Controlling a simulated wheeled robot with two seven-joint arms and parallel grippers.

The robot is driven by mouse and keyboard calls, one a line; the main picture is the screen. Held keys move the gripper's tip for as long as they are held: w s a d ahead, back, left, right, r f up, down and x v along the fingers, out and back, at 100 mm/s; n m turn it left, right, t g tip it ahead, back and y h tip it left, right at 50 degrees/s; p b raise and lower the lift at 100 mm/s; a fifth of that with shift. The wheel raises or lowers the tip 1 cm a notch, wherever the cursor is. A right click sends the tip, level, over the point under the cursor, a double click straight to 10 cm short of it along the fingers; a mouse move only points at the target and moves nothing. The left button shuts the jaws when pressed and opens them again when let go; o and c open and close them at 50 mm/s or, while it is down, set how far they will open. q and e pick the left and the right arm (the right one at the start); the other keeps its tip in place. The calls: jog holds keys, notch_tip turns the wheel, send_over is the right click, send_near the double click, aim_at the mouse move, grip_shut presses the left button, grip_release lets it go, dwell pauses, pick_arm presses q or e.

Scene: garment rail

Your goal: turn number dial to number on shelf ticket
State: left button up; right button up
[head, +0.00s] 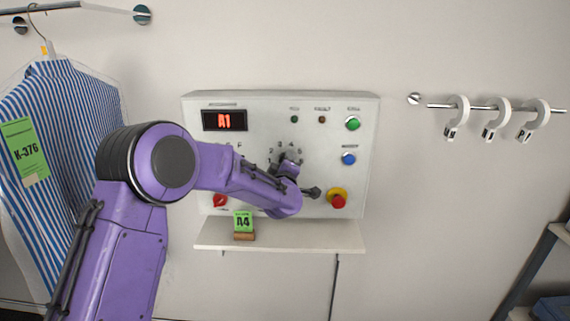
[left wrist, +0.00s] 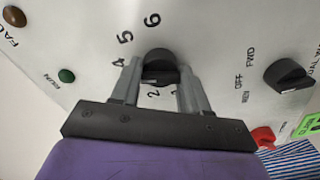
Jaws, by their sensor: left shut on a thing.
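The control panel (head: 265,140) is on the wall, with a red-lit display (head: 224,121) reading A1. A green shelf ticket (head: 243,222) reading A4 stands on the ledge (head: 330,236) below the panel. My left gripper (left wrist: 159,70) is at the black number dial (left wrist: 160,60), with a finger on each side, shut on its knob. Digits 4, 5, 6 and 2 show around the dial in the left wrist view; others are partly hidden by the gripper. In the head view my purple arm covers part of the panel and most of the dial. My right gripper is not in view.
The panel also has a green button (head: 353,123), a blue button (head: 348,158) and a red stop button on yellow (head: 338,200). A selector knob (left wrist: 289,76) marked OFF and FWD is beside the dial.

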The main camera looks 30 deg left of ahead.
pick_arm(q)
jog(key=shift+f, duration=0.1)
dwell(0.3)
jog(key=o, duration=1)
jog(key=shift+d, duration=0.1)
jog(key=b+v, duration=0.3)
jog(key=v, duration=0.7)
jog(key=shift+s+d+b, duration=0.1)
jog(key=shift+s+b, duration=0.15)
jog(key=shift+b, duration=0.15)
